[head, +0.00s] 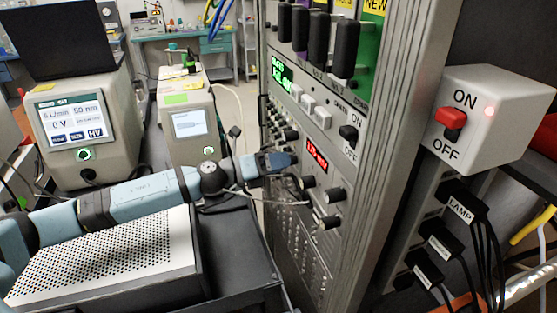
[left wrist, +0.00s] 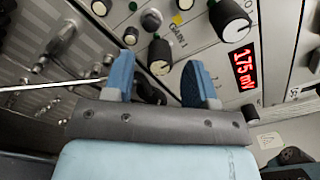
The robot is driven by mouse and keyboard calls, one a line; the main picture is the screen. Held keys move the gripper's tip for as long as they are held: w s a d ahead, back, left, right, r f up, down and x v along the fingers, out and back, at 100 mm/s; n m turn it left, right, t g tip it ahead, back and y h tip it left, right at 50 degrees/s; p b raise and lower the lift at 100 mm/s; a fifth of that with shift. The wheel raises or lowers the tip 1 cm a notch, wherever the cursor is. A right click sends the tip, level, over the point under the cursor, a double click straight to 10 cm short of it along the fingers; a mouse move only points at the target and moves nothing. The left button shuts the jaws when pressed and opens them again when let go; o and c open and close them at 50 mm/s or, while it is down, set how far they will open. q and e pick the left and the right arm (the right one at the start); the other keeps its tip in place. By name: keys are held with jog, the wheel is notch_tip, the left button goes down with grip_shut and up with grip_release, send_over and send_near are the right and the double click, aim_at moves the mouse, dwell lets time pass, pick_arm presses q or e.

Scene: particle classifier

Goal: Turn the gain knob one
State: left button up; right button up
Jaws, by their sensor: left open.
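The instrument rack's front panel carries black knobs and metal connectors. In the left wrist view, a black knob with a pale face, gain knob one (left wrist: 160,55), sits beside the printed "GAIN 1" label (left wrist: 178,37). My left gripper (left wrist: 161,72) is open, with one blue finger on each side of this knob in the picture. I see gaps between the fingers and the knob; its depth between them is hard to judge. In the head view, the left gripper (head: 283,160) reaches the panel from the left and hides the knob. My right gripper is in neither view.
A red display (left wrist: 243,68) reads 175 mV beside a larger knob (left wrist: 231,20). Other knobs (head: 333,195) and thin cables (head: 236,188) are close to the gripper. A perforated box (head: 110,262) lies under my left arm. A switch box (head: 483,115) is at right.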

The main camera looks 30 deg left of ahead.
pick_arm(q)
jog(key=shift+d, duration=0.1)
jog(key=shift+c, duration=0.3)
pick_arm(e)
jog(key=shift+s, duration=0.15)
pick_arm(q)
jog(key=c, duration=0.9)
jog(key=shift+m, duration=0.3)
jog(key=shift+w+m+b, duration=0.1)
jog(key=shift+m+b, duration=2.55)
jog(key=shift+m, duration=4.45)
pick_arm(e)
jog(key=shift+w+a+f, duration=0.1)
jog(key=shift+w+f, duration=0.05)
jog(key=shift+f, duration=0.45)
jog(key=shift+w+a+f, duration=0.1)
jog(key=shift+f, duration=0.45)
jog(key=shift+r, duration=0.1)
